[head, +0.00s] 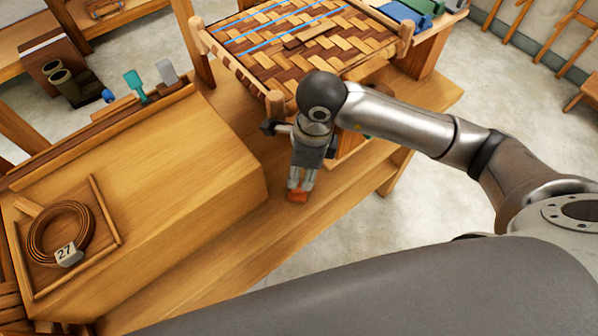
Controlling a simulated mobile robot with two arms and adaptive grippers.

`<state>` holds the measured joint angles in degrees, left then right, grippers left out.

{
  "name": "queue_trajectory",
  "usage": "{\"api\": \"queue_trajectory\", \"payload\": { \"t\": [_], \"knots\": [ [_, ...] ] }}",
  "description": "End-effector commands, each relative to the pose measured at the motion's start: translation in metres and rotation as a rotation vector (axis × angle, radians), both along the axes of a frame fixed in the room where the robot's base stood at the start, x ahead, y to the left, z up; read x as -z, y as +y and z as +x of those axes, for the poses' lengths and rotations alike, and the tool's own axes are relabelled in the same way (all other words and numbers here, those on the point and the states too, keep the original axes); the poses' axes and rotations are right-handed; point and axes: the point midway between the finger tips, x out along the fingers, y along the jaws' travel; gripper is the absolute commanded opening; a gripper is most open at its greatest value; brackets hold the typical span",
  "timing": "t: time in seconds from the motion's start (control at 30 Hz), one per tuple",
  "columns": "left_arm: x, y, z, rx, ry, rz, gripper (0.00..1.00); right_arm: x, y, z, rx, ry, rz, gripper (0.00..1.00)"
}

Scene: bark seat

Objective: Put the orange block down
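My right gripper (299,186) points down over the lower wooden bench surface (335,185), between the wooden box and the woven seat. The orange block (297,196) shows at its fingertips, with a finger on each side, so the gripper looks shut on it. The block is low, close to the bench surface; I cannot tell whether it touches. The fingers hide part of the block. My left gripper is not in view.
A wooden box (205,165) stands left, with a tray (92,268) holding a coiled strip (40,240) tagged 27 (68,254). A woven seat (290,40) is behind the gripper. Bare bench lies in front of the block.

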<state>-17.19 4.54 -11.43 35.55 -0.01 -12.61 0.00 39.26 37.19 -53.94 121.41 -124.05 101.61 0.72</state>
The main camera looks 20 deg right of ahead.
Motion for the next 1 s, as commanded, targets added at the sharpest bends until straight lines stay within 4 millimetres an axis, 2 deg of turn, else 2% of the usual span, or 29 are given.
{"api": "queue_trajectory", "payload": {
  "t": [0.03, 0.1, 0.3, 0.5, 1.0],
  "knots": [
    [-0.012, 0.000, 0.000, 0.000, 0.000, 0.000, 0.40, -0.017, -0.001, 0.000, -0.001, -0.003, 0.000, 0.35],
    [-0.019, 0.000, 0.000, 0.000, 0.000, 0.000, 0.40, -0.029, -0.003, 0.000, -0.001, -0.003, 0.000, 0.35],
    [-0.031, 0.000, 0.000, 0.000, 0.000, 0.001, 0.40, -0.053, -0.005, -0.002, 0.000, -0.002, 0.000, 0.35],
    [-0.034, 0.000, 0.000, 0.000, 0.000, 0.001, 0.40, -0.060, -0.007, -0.003, 0.000, 0.000, 0.000, 0.35],
    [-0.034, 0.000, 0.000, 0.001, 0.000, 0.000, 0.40, -0.060, -0.007, -0.003, 0.000, 0.000, 0.000, 0.35]
  ]
}}
